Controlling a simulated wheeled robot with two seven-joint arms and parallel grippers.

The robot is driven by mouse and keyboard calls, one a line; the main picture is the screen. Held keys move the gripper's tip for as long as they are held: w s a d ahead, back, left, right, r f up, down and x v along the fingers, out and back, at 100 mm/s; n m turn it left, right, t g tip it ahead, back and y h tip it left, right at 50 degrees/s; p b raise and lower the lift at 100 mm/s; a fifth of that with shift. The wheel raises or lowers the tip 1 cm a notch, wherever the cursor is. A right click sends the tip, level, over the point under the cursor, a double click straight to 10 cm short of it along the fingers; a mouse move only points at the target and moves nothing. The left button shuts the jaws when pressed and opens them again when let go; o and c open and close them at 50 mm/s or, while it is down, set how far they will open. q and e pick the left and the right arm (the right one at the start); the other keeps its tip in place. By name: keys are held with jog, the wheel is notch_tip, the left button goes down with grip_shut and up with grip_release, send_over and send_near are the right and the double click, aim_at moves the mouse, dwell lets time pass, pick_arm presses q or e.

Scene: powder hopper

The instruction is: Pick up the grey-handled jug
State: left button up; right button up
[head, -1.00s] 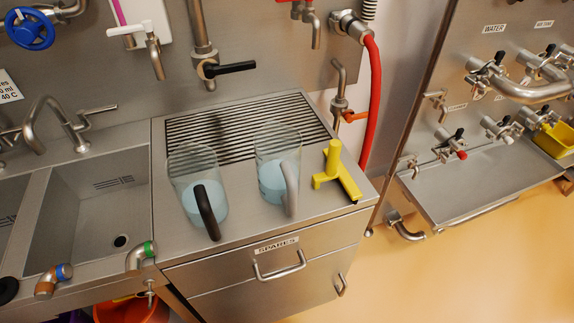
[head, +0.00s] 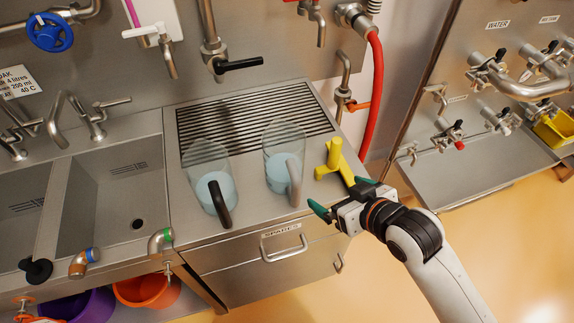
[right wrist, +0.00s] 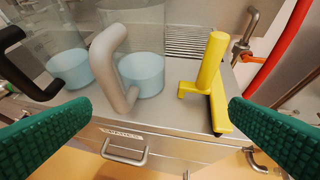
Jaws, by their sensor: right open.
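The grey-handled jug (head: 282,167) is clear with pale blue contents and stands upright on the steel counter. Its grey handle (right wrist: 108,62) faces the front and shows large in the right wrist view. A like jug with a black handle (head: 210,182) stands to its left. My right gripper (head: 342,197) is open and empty, at the counter's front edge to the right of the grey handle. Its green fingers frame the right wrist view, with the handle and a yellow tool between them, farther off. My left gripper is not in view.
The yellow squeegee-like tool (head: 335,162) stands just right of the grey-handled jug, close to my right gripper. A slotted drain grille (head: 250,118) lies behind the jugs. A sink (head: 115,195) is at left. A red hose (head: 373,95) hangs at the back right.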

aim_at(301, 151)
jog(key=w+a+r+n+t+y, duration=0.1)
jog(key=w+a+r+n+y, duration=0.15)
jog(key=r, duration=0.35)
jog(key=shift+m, duration=0.25)
jog(key=x, duration=0.2)
jog(key=p+x, duration=0.1)
jog(key=x, duration=0.2)
jog(key=r+p+x, duration=0.1)
jog(key=x, duration=0.2)
jog(key=shift+w+a+f, duration=0.1)
jog(key=shift+a+f, duration=0.05)
jog(key=shift+a, duration=0.35)
jog(key=p+x, duration=0.1)
jog(key=x, duration=0.3)
jog(key=shift+w+a+p, duration=0.2)
jog(key=shift+a+p, duration=0.05)
jog(key=shift+p, duration=0.15)
jog(key=shift+s+d+y, duration=0.1)
jog(key=shift+y, duration=0.15)
jog(key=shift+c, duration=1.2)
jog(key=c, duration=1.2)
jog(key=shift+c, duration=1.3)
